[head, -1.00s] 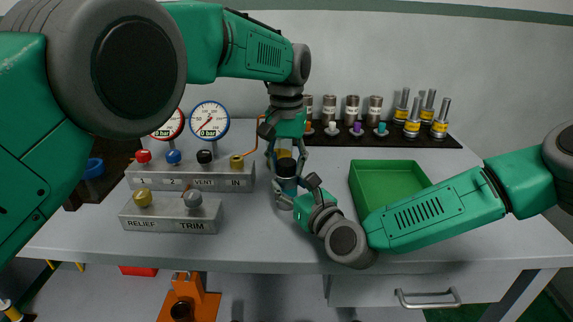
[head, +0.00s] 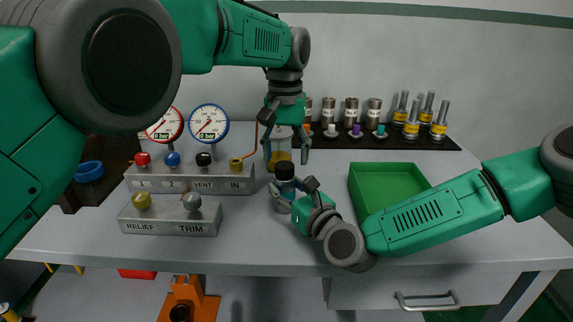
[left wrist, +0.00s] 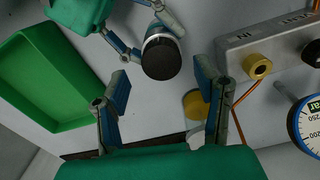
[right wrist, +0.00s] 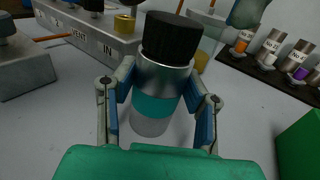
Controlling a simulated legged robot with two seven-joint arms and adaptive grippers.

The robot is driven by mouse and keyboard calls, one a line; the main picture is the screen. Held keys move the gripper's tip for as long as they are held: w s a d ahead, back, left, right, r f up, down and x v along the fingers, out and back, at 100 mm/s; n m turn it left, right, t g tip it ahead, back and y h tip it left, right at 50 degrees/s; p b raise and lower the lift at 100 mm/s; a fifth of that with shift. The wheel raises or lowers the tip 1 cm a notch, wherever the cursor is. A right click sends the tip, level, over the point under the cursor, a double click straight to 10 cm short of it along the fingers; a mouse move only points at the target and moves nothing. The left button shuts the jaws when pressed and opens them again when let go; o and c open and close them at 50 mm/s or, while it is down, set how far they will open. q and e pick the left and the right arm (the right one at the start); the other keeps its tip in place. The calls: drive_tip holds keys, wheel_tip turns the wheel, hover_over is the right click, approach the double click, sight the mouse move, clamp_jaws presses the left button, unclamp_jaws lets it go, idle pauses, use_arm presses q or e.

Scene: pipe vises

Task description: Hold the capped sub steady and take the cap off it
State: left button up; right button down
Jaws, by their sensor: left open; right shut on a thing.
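The capped sub (head: 285,186) stands upright on the bench, a silver cylinder with a teal band and a black knurled cap (right wrist: 171,36). The cap sits on its top and also shows from above in the left wrist view (left wrist: 161,58). My right gripper (right wrist: 162,88) is shut around the silver body below the cap; its arm comes in from the right. My left gripper (head: 287,150) points down above the cap, fingers spread and empty. In the left wrist view its fingertips (left wrist: 163,82) are apart, with the cap seen between and beyond them, not touched.
A clear jar with yellow in it (head: 279,147) stands just behind the sub. The valve block (head: 190,178) with gauges is left. A green tray (head: 390,183) lies right. Several labelled cylinders (head: 375,112) stand on a black rack behind.

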sight(285, 165)
use_arm(q)
drive_tip(key=shift+r, duration=0.7)
drive_tip(key=shift+c, duration=0.5)
use_arm(e)
drive_tip(key=shift+d+f, duration=0.1)
use_arm(q)
drive_tip(key=shift+s+d+m, duration=0.15)
drive_tip(key=shift+s+m, duration=0.05)
drive_tip(key=shift+m, duration=1)
drive_tip(key=m, duration=0.4)
drive_tip(key=shift+s+d+r, duration=0.15)
drive_tip(key=shift+r, duration=0.15)
drive_tip(key=m, duration=0.2)
drive_tip(key=r+m, duration=0.1)
drive_tip(key=m, duration=0.2)
drive_tip(key=shift+r, duration=0.1)
drive_tip(key=m, duration=0.1)
drive_tip(key=r+m, duration=0.1)
drive_tip(key=m, duration=0.2)
drive_tip(key=shift+w+a+r, duration=0.25)
drive_tip(key=shift+w+a, duration=0.05)
drive_tip(key=shift+a, duration=0.05)
drive_tip(key=shift+m, duration=0.3)
drive_tip(key=shift+f, duration=3.95)
